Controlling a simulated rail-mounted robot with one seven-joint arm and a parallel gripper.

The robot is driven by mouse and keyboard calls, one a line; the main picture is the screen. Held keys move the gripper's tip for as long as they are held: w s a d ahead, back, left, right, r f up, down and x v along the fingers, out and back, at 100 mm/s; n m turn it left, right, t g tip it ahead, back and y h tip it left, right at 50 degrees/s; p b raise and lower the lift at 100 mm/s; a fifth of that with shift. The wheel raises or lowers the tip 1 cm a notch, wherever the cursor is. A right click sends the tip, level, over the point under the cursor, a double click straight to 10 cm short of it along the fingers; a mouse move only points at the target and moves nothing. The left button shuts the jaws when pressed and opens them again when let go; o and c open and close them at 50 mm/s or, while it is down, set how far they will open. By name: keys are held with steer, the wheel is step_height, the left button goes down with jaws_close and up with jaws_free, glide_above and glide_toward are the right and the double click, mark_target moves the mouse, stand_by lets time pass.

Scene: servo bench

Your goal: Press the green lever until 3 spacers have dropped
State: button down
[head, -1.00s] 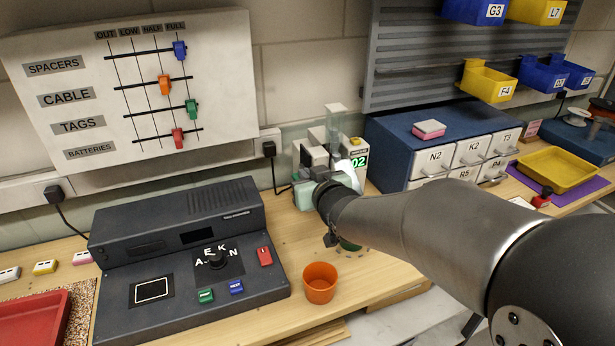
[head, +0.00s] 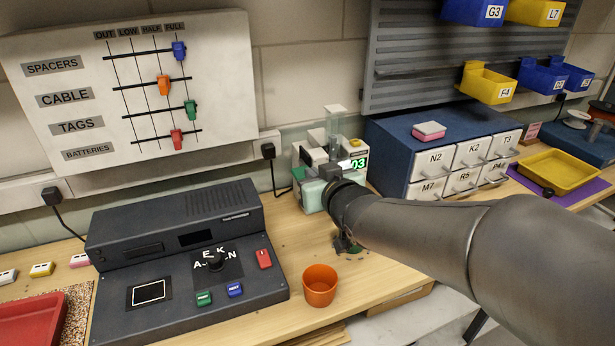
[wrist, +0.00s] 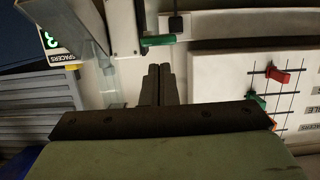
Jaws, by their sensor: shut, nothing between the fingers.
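The spacer dispenser (head: 312,156) stands at the back of the bench, with a clear upright tube and a lit counter (head: 358,163) reading 03. In the wrist view its SPACERS label (wrist: 60,58) and lit digit show at the upper left.
An orange cup (head: 320,286) stands on the bench in front of the dispenser. A dark control console (head: 190,265) is to the left. A blue drawer cabinet (head: 395,150) stands close on the right. A stock board (head: 230,80) is on the wall.

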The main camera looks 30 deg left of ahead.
steer(key=v, duration=0.5)
steer(key=shift+s+d+r, duration=0.1)
steer(key=shift+s+d, duration=0.15)
stand_by(1.1)
steer(key=w+d+f+m+h, duration=0.25)
steer(key=d+f+h, duration=0.25)
steer(key=d, duration=0.8)
steer(key=w+d+f+m+h, duration=0.1)
steer(key=d+f+m+h, duration=0.4)
steer(key=d, duration=0.8)
steer(key=s+d+f+m+g+h, duration=0.1)
steer(key=s+d+f+g, duration=0.2)
steer(key=s+d, duration=0.4)
steer(key=s+d+f+m+g+h, duration=0.1)
steer(key=s+d+f+m+g, duration=0.1)
steer(key=s+d+f+g, duration=0.2)
steer(key=s+d+g, duration=0.1)
steer(key=s+d, duration=0.2)
steer(key=s, duration=0.3)
steer(key=shift+d, duration=0.3)
